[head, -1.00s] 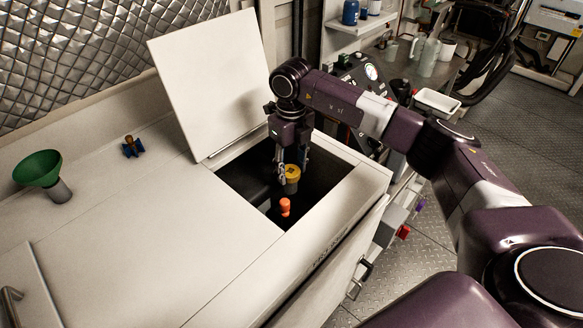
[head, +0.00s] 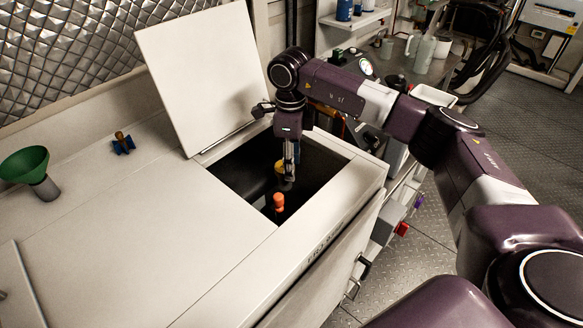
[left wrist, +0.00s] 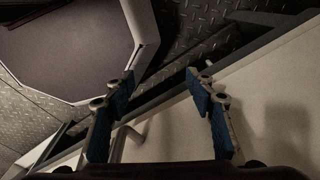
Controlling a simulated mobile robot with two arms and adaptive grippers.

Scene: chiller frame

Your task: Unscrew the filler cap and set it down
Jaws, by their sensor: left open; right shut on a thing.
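The yellow filler cap (head: 280,167) is inside the dark square opening in the top of the white chiller frame (head: 120,235). My right gripper (head: 288,176) reaches down into the opening and is shut on the cap, hiding part of it. I cannot tell whether the cap is free of the neck below it. My left gripper (left wrist: 160,92) shows only in the left wrist view, open, with blue pads and nothing between them.
A white lid (head: 205,85) stands open behind the opening. An orange-topped part (head: 279,202) is close to the cap. A green funnel (head: 24,163) and a small blue item (head: 123,144) rest on the otherwise clear left top.

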